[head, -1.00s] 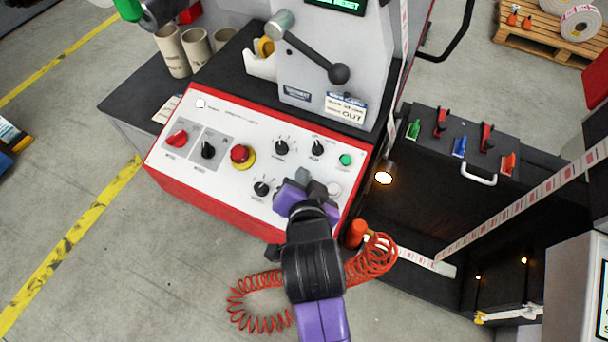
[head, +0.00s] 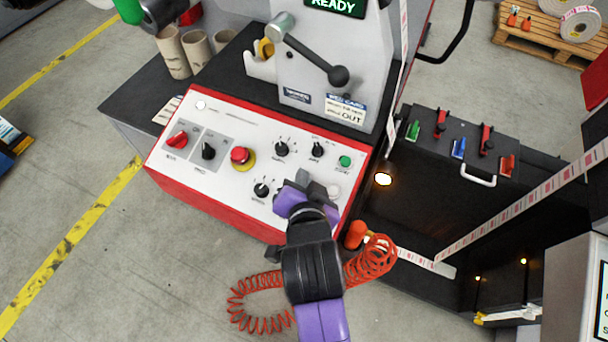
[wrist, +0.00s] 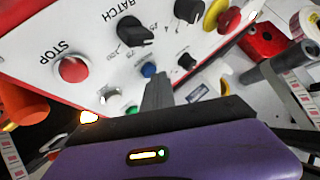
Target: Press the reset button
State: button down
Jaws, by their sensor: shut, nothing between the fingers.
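A blue button (wrist: 148,69) shows on the white control panel (head: 225,185) in the wrist view, right beside my fingertips. I can read no label on it, and my gripper hides that spot in the head view. My gripper (head: 304,179) is shut and empty, low over the right part of the panel. Its fingers (wrist: 158,88) reach up to the blue button's edge; I cannot tell whether they touch it. The machine's display (head: 334,6) reads READY in green.
Black knobs (head: 281,148), a green button (head: 345,161) and a yellow-ringed emergency stop (head: 241,156) surround my gripper. A red STOP button (wrist: 72,68) shows in the wrist view. An orange cylinder (head: 356,233) and a coiled red hose (head: 374,258) are near my arm.

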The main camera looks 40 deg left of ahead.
jog(key=shift+s+r+p, duration=0.2)
jog(key=shift+r+p, duration=0.25)
jog(key=shift+r, duration=0.1)
jog(key=shift+r, duration=0.1)
jog(key=r+p, duration=0.2)
jog(key=s+r+p, duration=0.1)
jog(key=r+p, duration=0.1)
jog(key=p, duration=0.1)
jog(key=shift+s+d+r, duration=0.15)
jog(key=shift+d+r, duration=0.05)
jog(key=shift+r, duration=0.1)
dwell(0.6)
